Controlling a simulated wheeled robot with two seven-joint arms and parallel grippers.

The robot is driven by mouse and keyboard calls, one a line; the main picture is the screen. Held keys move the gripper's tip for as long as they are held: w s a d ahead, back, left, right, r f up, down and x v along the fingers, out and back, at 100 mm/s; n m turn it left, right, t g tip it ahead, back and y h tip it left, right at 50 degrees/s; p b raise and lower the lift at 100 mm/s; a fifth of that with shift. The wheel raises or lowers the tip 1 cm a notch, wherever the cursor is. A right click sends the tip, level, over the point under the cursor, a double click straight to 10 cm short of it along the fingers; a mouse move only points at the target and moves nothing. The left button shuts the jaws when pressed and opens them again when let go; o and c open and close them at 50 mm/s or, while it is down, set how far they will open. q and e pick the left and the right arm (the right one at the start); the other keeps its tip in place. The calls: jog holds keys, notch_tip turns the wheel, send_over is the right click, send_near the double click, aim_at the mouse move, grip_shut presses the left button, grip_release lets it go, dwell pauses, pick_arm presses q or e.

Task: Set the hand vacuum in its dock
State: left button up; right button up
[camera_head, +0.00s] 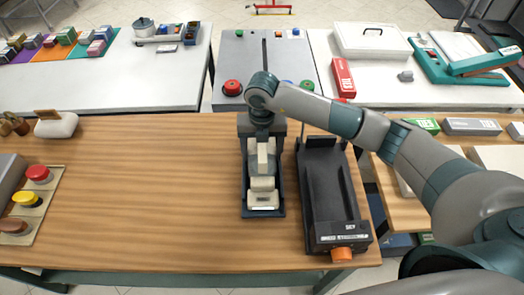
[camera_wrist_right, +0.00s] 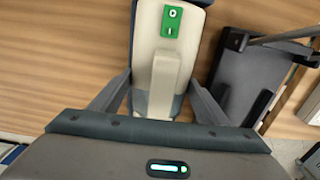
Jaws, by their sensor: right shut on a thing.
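The pale hand vacuum (camera_head: 263,183) is under my right gripper (camera_head: 263,138) in the head view, lined up lengthwise with a dark blue-grey dock (camera_head: 247,212). The dock's walls and front rim show around the vacuum; I cannot tell whether it rests fully on the dock floor. In the right wrist view the vacuum (camera_wrist_right: 150,40), with a green switch panel (camera_wrist_right: 172,21), lies between the two fingers of my right gripper (camera_wrist_right: 158,95), which is shut on it. Dock edges (camera_wrist_right: 133,45) show beside it. The gripper hides the vacuum's far end in the head view. My left gripper is not in view.
A black tray-like device (camera_head: 325,190) with an orange knob (camera_head: 342,254) stands close on the right. A panel of coloured buttons (camera_head: 32,198) and a white brush-like item (camera_head: 57,124) are at the left. The wooden counter (camera_head: 150,190) between is clear.

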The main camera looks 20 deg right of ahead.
jog(key=shift+f+b, duration=0.3)
jog(key=shift+b, duration=0.05)
dwell(0.8)
jog(key=o, duration=1.4)
jog(key=shift+f, duration=0.1)
notch_tip(320, 180, up, 18)
jog(key=b, duration=0.4)
jog(key=shift+f, duration=0.2)
